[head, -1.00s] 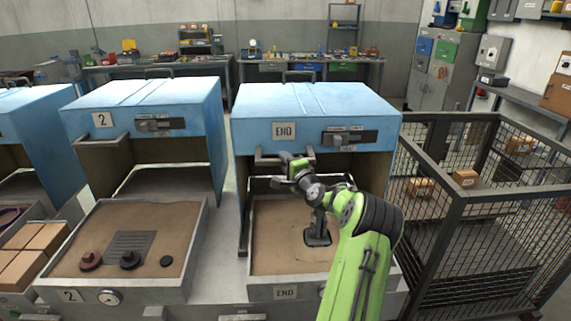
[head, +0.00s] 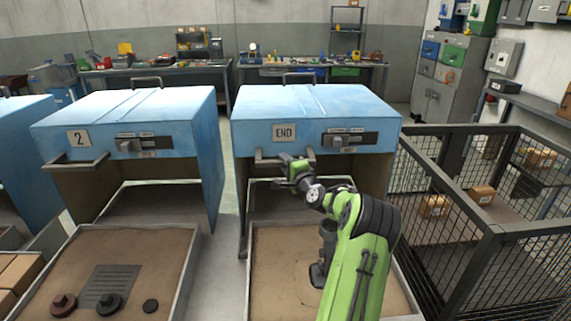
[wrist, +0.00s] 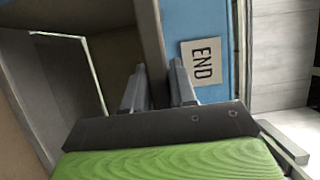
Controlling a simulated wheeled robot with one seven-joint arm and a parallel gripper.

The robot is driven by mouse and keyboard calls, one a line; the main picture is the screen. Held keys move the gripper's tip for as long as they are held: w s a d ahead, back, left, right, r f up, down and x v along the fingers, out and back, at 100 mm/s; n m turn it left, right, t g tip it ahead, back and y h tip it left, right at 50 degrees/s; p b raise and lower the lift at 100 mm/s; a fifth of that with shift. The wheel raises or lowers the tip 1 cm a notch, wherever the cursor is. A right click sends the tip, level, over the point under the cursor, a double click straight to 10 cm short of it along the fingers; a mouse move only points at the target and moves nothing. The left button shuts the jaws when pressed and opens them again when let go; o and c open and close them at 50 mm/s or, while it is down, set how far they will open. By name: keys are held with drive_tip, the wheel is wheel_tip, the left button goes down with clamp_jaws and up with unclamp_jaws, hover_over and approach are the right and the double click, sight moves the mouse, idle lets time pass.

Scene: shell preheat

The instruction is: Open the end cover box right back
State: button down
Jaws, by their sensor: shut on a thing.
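The end cover box (head: 300,103) is a blue hood with an END plate (head: 285,133) and a slotted lever panel on its front. It stands over the back of a sand-filled tray (head: 246,285). A grey bar handle (head: 266,160) sticks out from the hood's lower front edge. My gripper (head: 285,165) is at this handle, partly hidden by its own wrist in the head view. In the wrist view, my gripper's fingers (wrist: 158,92) are shut on either side of the grey bar (wrist: 149,40), beside the END plate (wrist: 203,63).
A second blue hood (head: 130,110) marked 2 and its sand tray (head: 190,250) stand to the left, with a gap between. A mesh cage (head: 455,150) with cardboard boxes is close on the right. Workbenches (head: 310,68) line the back wall.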

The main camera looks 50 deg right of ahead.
drive_tip(key=c, duration=1)
unclamp_jaws()
drive_tip(key=shift+s, duration=0.1)
drive_tip(key=v, duration=1.5)
drive_tip(key=shift+s+a+b, duration=0.25)
drive_tip(key=shift+a+b, duration=0.05)
drive_tip(key=shift+b, duration=0.15)
